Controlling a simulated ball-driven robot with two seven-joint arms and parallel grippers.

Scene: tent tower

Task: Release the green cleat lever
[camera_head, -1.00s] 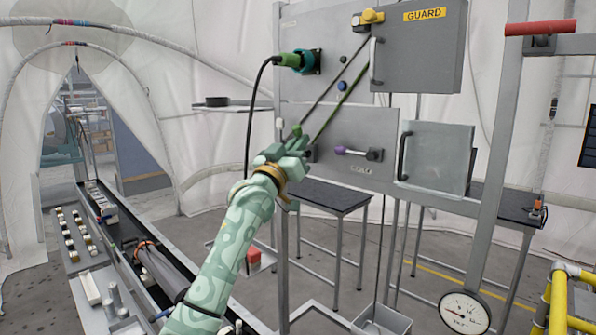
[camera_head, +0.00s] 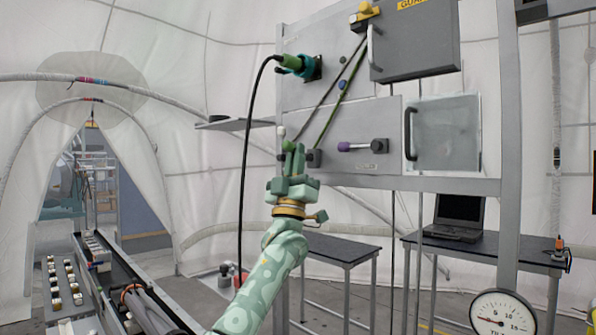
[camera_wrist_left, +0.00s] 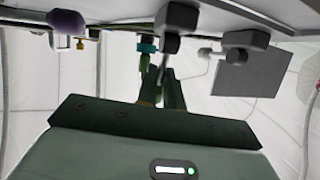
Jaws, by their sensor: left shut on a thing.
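The green cleat lever (camera_head: 288,145) shows its green knob at the lower left of the grey panel (camera_head: 372,115). My left gripper (camera_head: 293,158) is at this lever from below, fingers pointing up, and it hides most of the lever and its cleat. In the left wrist view, the left gripper (camera_wrist_left: 163,88) has its fingers close together around a slim grey lever arm (camera_wrist_left: 166,68) below a grey block. The green rope (camera_head: 330,118) runs from upper right down towards the cleats. My right gripper is in neither view.
A purple-handled lever (camera_head: 352,147) is to the right on the panel. A black cable (camera_head: 246,165) hangs from the teal connector (camera_head: 300,65) left of my gripper. The guard box (camera_head: 415,45) juts out above. A dark table (camera_head: 340,248) stands behind.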

